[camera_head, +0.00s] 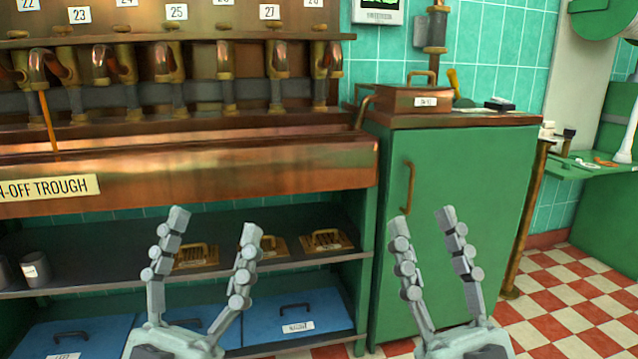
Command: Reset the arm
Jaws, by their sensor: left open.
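My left gripper (213,226) is in the lower middle of the head view, fingers pointing up and spread apart, with nothing between them. My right gripper (423,230) is to its right, also with fingers spread and nothing between them. Both appear in front of the furniture and hold nothing. The left one overlaps the shelves under the copper trough (240,172). The right one overlaps the green cabinet (460,190). The arm links behind the grippers are below the picture's edge.
Several copper taps stand above the trough. Shelves below hold brass-handled plates (327,240), a grey cup (36,268) and blue lidded boxes (290,318). A copper box (400,98) sits on the cabinet. Checkered floor (570,300) is open at the right; a green side table (570,172) stands beyond.

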